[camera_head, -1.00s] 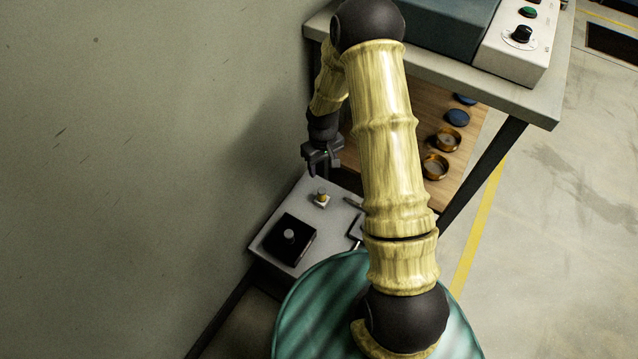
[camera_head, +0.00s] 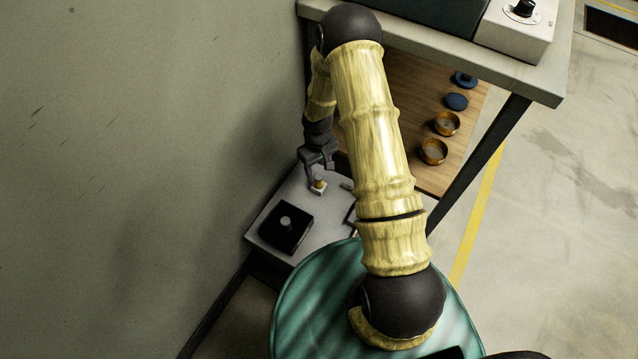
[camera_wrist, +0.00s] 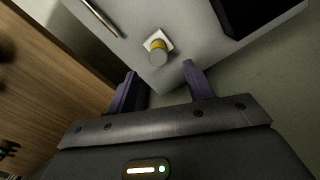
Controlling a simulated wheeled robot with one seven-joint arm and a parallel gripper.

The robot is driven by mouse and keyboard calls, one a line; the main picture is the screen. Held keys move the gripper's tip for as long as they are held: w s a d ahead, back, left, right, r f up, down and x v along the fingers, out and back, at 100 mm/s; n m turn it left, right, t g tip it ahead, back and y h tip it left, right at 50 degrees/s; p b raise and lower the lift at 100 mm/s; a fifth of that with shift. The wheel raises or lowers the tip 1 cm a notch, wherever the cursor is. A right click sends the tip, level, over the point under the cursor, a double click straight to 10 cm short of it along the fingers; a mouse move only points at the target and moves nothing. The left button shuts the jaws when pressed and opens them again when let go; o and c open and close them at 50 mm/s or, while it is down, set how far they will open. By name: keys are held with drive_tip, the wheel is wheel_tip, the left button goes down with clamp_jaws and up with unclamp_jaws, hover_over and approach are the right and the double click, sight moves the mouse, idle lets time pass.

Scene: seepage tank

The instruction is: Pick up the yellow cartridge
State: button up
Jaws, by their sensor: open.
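The yellow cartridge (camera_head: 318,182) is a small cylinder standing upright on a white square base on the grey table top (camera_head: 270,225). In the wrist view the cartridge (camera_wrist: 157,54) shows a grey round top and a yellow band, ahead of the fingers and roughly between their lines. My gripper (camera_head: 314,174) is just above and beside the cartridge in the head view. In the wrist view its two dark purple fingers (camera_wrist: 160,82) are apart, with nothing between them. The cartridge is clear of both fingers.
A black block with a grey knob (camera_head: 286,224) stands on the same table. A thin metal rod (camera_wrist: 100,18) lies near the cartridge. A wooden shelf (camera_head: 425,95) holds brass rings (camera_head: 433,151) and blue discs (camera_head: 456,101). A wall (camera_head: 130,150) is close on the left.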

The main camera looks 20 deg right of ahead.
sight(319, 176)
drive_tip(key=shift+f+b, duration=0.4)
drive_tip(key=shift+f, duration=1.5)
wheel_tip(319, 176, down, 5)
drive_tip(key=shift+d+f+b, duration=0.15)
drive_tip(key=shift+b, duration=1.1)
drive_tip(key=c, duration=1.1)
